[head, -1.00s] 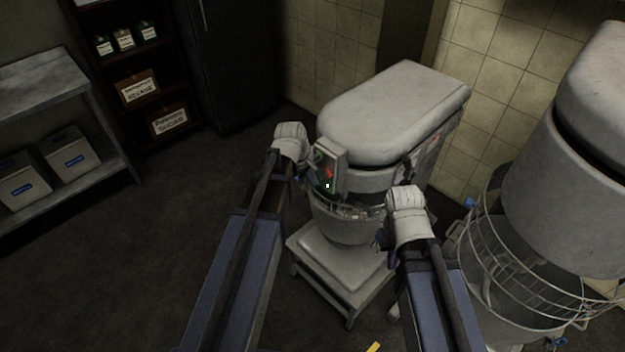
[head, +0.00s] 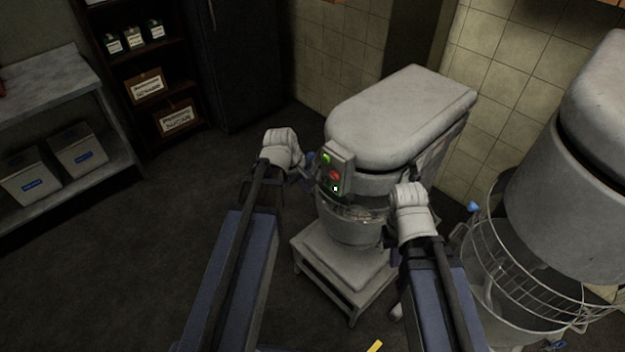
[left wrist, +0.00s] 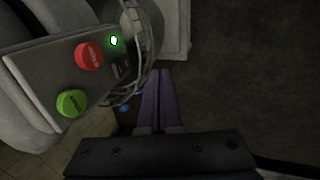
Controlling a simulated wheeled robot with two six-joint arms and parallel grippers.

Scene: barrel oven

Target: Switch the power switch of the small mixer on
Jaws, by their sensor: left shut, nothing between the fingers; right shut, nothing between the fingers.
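The small mixer (head: 400,112) stands on a low stand in the middle of the head view. Its control box (head: 346,160) faces me with a green button (head: 326,159), a red button (head: 334,176) and a small lit light (head: 335,188). In the left wrist view the green button (left wrist: 72,103), the red button (left wrist: 89,56) and the glowing green light (left wrist: 114,41) show large at left. My left gripper (head: 308,166) is shut and empty just left of the box, apart from the buttons; its fingers (left wrist: 155,98) show in the wrist view. My right gripper (head: 390,238) is beside the bowl, its fingers mostly hidden.
A large mixer (head: 560,160) with a wire guard (head: 530,265) stands close on the right. A metal shelf (head: 45,90) with bins (head: 75,150) is at the left. The dark floor (head: 120,260) between is clear.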

